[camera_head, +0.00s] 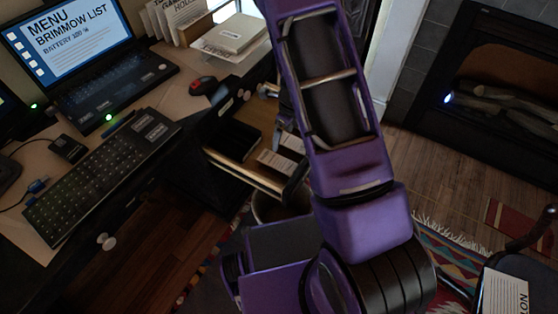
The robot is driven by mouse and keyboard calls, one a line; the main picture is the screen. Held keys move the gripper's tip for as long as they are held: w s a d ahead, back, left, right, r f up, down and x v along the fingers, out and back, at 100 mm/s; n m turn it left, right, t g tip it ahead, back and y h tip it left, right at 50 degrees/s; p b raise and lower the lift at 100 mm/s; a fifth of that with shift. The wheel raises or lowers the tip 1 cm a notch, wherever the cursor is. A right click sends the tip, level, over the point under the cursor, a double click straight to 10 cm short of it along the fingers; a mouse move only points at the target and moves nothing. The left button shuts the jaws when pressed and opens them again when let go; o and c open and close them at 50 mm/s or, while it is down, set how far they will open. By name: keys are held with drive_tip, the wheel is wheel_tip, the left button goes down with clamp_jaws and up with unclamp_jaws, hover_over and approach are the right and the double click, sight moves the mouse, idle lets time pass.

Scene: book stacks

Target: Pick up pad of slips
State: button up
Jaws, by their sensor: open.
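A small open drawer (242,172) juts from the desk, left of my purple arm. Pale, flat paper-like pieces (276,162) lie in it; one looks like the pad of slips, but they are too small and dark to be sure. My gripper (287,160) shows only in part, behind my arm link, over the drawer's right end. Its dark finger reaches down beside the pale pieces. It is open, with nothing seen between its fingers. My arm hides the rest of it and the drawer's right end.
The desk holds a laptop (85,75), a keyboard (100,170), a red-and-black mouse (203,86) and a pale stack (236,35). A bin (270,207) stands below the drawer. A fireplace (490,90) is at right. A chair with a paper (503,294) is at lower right.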

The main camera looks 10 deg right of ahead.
drive_tip(key=b, duration=0.2)
hover_over(278, 162)
drive_tip(key=f, duration=0.8)
drive_tip(key=shift+s+d+f, duration=0.2)
drive_tip(key=shift+d+f, duration=0.1)
drive_tip(key=shift+w+a+f+b, duration=0.1)
drive_tip(key=shift+f+b, duration=0.15)
drive_tip(key=shift+f, duration=1.1)
drive_tip(key=shift+w+a+f+b, duration=0.1)
drive_tip(key=shift+f+b, duration=0.1)
drive_tip(key=shift+f, duration=1.1)
drive_tip(key=c, duration=1.2)
